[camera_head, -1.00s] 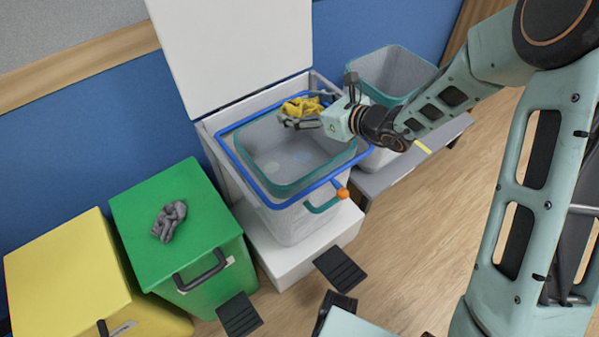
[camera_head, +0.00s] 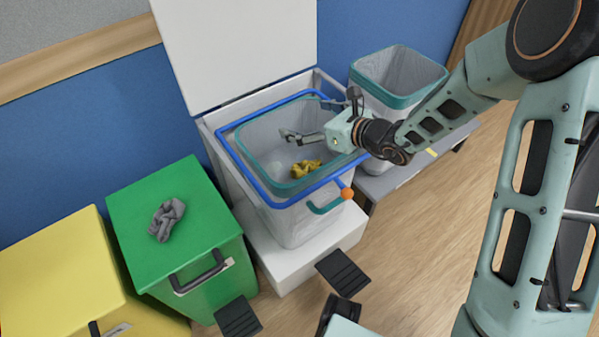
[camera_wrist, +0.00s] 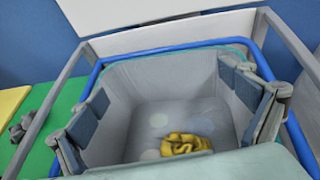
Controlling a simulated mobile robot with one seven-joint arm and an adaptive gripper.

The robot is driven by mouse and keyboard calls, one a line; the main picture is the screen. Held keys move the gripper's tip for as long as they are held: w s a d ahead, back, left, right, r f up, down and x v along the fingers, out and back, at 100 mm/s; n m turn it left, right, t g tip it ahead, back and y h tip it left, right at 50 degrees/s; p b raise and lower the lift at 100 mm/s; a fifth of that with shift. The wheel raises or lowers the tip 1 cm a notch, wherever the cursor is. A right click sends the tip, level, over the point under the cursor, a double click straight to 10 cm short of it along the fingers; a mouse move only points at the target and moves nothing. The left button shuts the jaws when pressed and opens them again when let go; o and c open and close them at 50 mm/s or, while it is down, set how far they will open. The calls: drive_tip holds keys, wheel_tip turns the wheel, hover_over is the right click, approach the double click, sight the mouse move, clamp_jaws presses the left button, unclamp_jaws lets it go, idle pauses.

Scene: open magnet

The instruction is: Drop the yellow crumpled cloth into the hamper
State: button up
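The yellow crumpled cloth (camera_head: 306,168) is inside the hamper (camera_head: 262,178), a grey-lined bin with a teal rim and a blue frame, under a raised white lid. In the wrist view the cloth (camera_wrist: 185,144) shows below and between my fingers, apart from them, within the grey walls (camera_wrist: 165,80). I cannot tell if it touches the bottom. My gripper (camera_head: 318,120) is open and empty over the hamper's opening; its two fingers (camera_wrist: 170,128) are spread wide in the wrist view.
A green bin (camera_head: 185,225) with a grey crumpled cloth (camera_head: 166,220) on its lid stands left of the hamper. A yellow bin (camera_head: 60,265) is farther left. A second teal-rimmed bin (camera_head: 398,98) stands at the right. The raised white lid (camera_head: 235,50) is behind the hamper.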

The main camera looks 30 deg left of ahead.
drive_tip(key=shift+d, duration=0.1)
drive_tip(key=v, duration=1.1)
drive_tip(key=shift+s+d+r, duration=0.15)
drive_tip(key=shift+d+r, duration=0.05)
drive_tip(key=shift+d, duration=0.15)
